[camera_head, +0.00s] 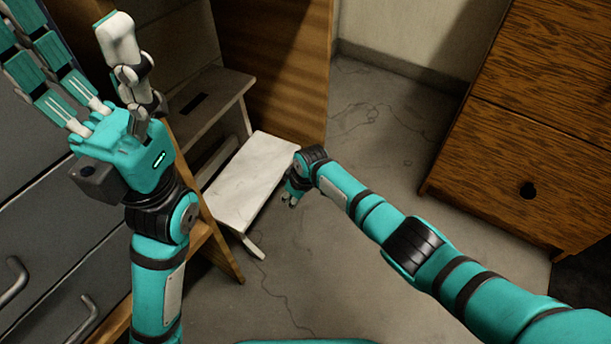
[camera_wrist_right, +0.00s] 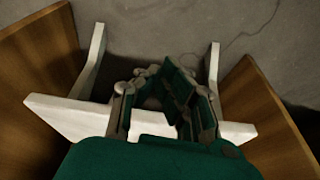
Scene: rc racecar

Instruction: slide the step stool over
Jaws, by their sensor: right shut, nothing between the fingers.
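The step stool stands on the floor in the head view, with a white lower step (camera_head: 250,180) and a darker, higher step (camera_head: 217,88) behind it. My right gripper (camera_head: 290,193) is shut and empty at the right end of the lower step; I cannot tell whether it touches. In the right wrist view the fingers (camera_wrist_right: 165,88) are in front of the stool's white board (camera_wrist_right: 65,115) and hide its middle. Two white stool legs (camera_wrist_right: 213,65) show there. My left gripper (camera_head: 72,45) is raised at upper left, fingers spread, open and empty, apart from the stool.
A tall wooden panel (camera_head: 290,60) stands behind the stool's right side. A narrow wooden board (camera_head: 218,238) is at its left, beside grey drawers (camera_head: 50,240). A wooden cabinet (camera_head: 540,130) stands at right. Bare floor (camera_head: 385,130) lies between panel and cabinet.

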